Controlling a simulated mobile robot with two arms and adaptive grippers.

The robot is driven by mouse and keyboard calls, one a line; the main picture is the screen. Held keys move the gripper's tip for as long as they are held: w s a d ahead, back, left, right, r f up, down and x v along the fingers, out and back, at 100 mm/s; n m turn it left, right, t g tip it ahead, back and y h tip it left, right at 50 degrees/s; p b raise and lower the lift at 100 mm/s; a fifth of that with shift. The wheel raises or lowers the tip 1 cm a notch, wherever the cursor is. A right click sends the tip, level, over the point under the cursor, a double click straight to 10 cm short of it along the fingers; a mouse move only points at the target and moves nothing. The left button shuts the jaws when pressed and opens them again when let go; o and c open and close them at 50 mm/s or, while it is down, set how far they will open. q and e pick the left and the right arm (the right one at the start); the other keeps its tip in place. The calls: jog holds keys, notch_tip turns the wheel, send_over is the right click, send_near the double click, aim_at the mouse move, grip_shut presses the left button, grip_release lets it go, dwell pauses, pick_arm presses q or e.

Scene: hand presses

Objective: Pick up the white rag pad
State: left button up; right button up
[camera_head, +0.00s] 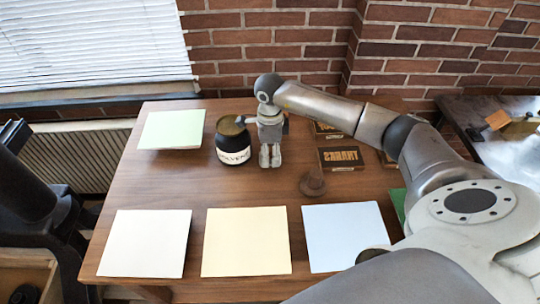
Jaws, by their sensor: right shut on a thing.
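My right gripper (270,162) points down over the back middle of the wooden table, just right of a black jar with a white label. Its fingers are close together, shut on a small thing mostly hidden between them. A little pale colour shows at the fingertips, but I cannot tell whether it is the white rag pad. No white rag pad is clearly seen elsewhere. A flat white sheet (145,243) lies at the table's front left. My left gripper is not in view.
The black jar (233,142) stands close beside the gripper. A brown round knob-like piece (312,183) and dark lettered blocks (341,158) lie to the right. Pale green (172,129), cream (246,241) and light blue (345,235) sheets lie on the table (240,190). A brick wall is behind.

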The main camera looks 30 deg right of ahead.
aim_at(270, 150)
jog(key=shift+r, duration=0.2)
jog(key=shift+r+b, duration=0.25)
jog(key=shift+b, duration=0.1)
notch_tip(270, 150, up, 3)
jog(key=shift+s+a+f+b, duration=0.1)
jog(key=shift+f+b, duration=0.1)
jog(key=shift+b, duration=0.45)
jog(key=s+a+r+b, duration=0.3)
jog(key=s+a+r, duration=0.4)
jog(key=s+r, duration=0.2)
jog(key=s, duration=0.2)
jog(key=shift+s+a+r, duration=0.15)
jog(key=shift+s+r, duration=0.15)
jog(key=shift+s, duration=0.05)
